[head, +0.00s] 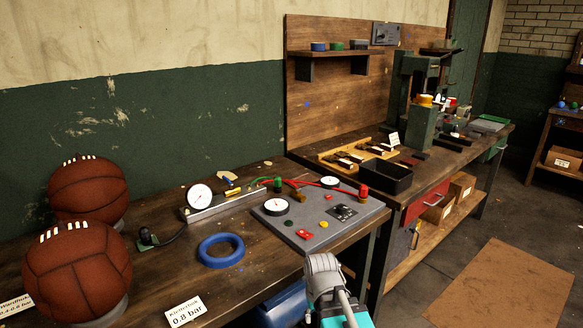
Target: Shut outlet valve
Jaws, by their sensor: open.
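A grey panel (318,232) lies on the near wooden bench. It carries a round white gauge (276,206), a second gauge (330,182), a small dark fitting (343,211), and small red and yellow parts. A green-topped fitting (277,184) stands at its back left edge and a red-topped fitting (363,191) at its right edge. A red hose (318,183) runs along the back. I cannot tell which fitting is the outlet valve, or its position. My grey and teal arm shows at the bottom, in front of the bench; its gripper fingers are not visible.
Two brown leather balls (78,270) sit at the left beside label cards. A blue ring (221,250), a pump with a gauge (201,196) and an "0.8 bar" card (186,311) lie on the bench. A second bench with a black tray (386,176) adjoins at the right.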

